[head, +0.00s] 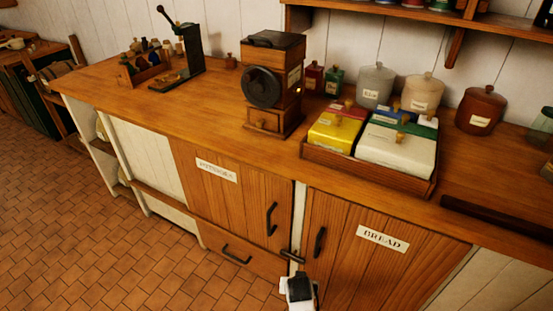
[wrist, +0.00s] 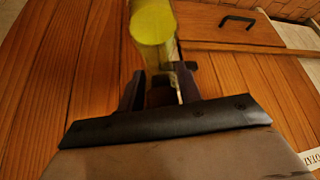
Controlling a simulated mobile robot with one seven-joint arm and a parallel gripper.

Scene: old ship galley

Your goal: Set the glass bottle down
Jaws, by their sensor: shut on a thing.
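My gripper (head: 292,257) is low in the head view, in front of the cupboard fronts and below the counter's front edge. In the wrist view my gripper (wrist: 160,88) is shut on a yellow-green rounded thing, which I take to be the glass bottle (wrist: 153,25). It sticks out past the fingertips and is cut off by the top edge of the picture. The part between the fingers is mostly hidden. I cannot make out the bottle in the head view.
The wooden counter (head: 222,104) holds a coffee grinder (head: 272,85), a tray (head: 368,176) of boxes, several lidded jars and, at left, a lever tool (head: 190,50). Bare counter lies left of the grinder. The bread cupboard door (head: 350,270) is below.

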